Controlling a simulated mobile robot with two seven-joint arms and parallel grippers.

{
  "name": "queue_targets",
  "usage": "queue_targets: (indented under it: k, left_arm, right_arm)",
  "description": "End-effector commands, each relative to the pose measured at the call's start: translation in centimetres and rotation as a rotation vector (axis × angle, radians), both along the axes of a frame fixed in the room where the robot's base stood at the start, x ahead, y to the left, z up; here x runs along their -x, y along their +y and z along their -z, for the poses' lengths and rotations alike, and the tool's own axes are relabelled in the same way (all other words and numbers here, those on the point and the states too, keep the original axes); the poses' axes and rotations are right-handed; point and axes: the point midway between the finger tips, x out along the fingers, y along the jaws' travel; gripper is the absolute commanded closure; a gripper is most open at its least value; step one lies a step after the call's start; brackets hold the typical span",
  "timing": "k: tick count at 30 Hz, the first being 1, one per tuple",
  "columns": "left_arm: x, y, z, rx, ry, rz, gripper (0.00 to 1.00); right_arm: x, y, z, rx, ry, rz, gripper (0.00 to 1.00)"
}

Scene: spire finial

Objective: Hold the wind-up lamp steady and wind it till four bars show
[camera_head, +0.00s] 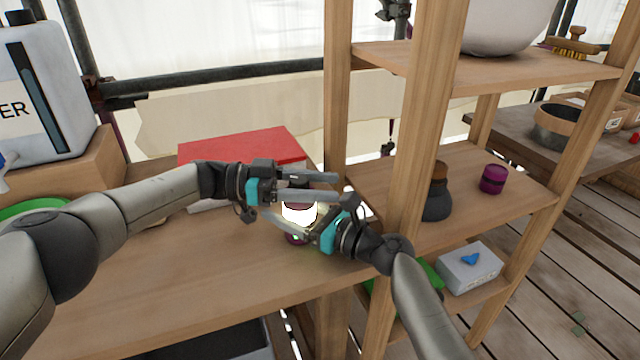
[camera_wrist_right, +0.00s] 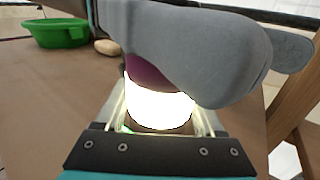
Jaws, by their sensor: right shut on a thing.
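The wind-up lamp (camera_head: 298,213) stands on the wooden bench with its globe glowing white. A bit of purple shows at its foot, and its purple top (camera_wrist_right: 146,74) shows in the right wrist view. My right gripper (camera_head: 280,213) is shut on the lamp, a finger on each side of the globe. My left gripper (camera_head: 336,188) reaches across just above the lamp, its fingers apart. One of its grey fingers (camera_wrist_right: 195,50) covers much of the lamp's top in the right wrist view. The crank and any charge bars are hidden or too small to make out.
A red-topped box (camera_head: 240,148) lies behind the grippers. A white water container (camera_head: 38,90) stands at the left on a wooden block. A wooden shelf post (camera_head: 337,100) rises close at the right; its shelves hold a purple jar (camera_head: 493,179) and a grey box (camera_head: 470,270). The front bench is clear.

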Motion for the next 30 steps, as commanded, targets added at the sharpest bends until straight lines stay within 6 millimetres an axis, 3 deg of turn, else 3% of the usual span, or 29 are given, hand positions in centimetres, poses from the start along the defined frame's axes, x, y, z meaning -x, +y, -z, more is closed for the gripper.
queue_targets:
  k: [3,13,22,30]
  left_arm:
    - [-0.1,0.1,0.0,0.0,-0.001,-0.003,0.27]
    - [-0.2,0.7,-0.1,0.001,-0.002,-0.006,0.26]
    - [-0.7,5.6,-0.3,0.001,-0.001,-0.008,0.26]
    - [-0.9,7.5,-0.3,0.001,-0.001,-0.005,0.26]
  right_arm:
    - [0.0,-0.1,0.1,0.0,0.003,0.002,0.95]
    - [-0.1,-0.3,0.1,0.0,0.004,0.006,0.95]
    - [-0.1,-0.3,0.1,0.0,0.004,0.007,0.95]
    - [-0.1,-0.3,0.1,0.0,0.004,0.007,0.95]
